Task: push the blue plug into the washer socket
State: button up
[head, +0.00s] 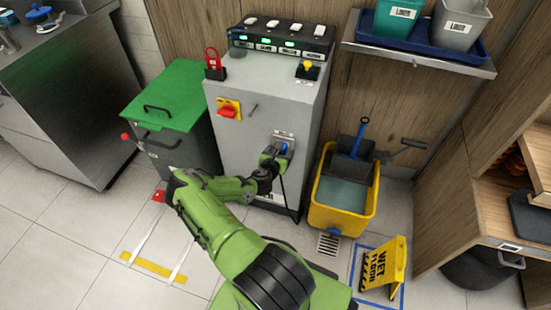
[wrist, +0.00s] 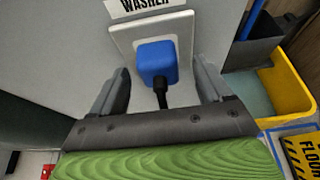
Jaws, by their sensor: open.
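The blue plug (wrist: 157,61) sits at the washer socket (wrist: 122,37), a pale square plate under a "WASHER" label on the grey cabinet. Its black cable hangs down from it toward my gripper. In the head view the plug (head: 283,148) shows as a small blue patch on the cabinet front, partly covered by my gripper (head: 275,155). In the wrist view my gripper (wrist: 160,88) is open, with one finger on each side of the plug and a gap on both sides. I cannot tell whether the plug is fully seated.
A yellow mop bucket (head: 343,205) stands right of the grey cabinet (head: 255,100). A yellow wet floor sign (head: 384,270) stands in front of it. A green-lidded bin (head: 168,95) is on the left. A red switch (head: 228,111) is on the cabinet front.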

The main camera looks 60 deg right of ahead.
jog(key=p+v, duration=0.3)
jog(key=v, duration=1.2)
jog(key=shift+r, duration=0.1)
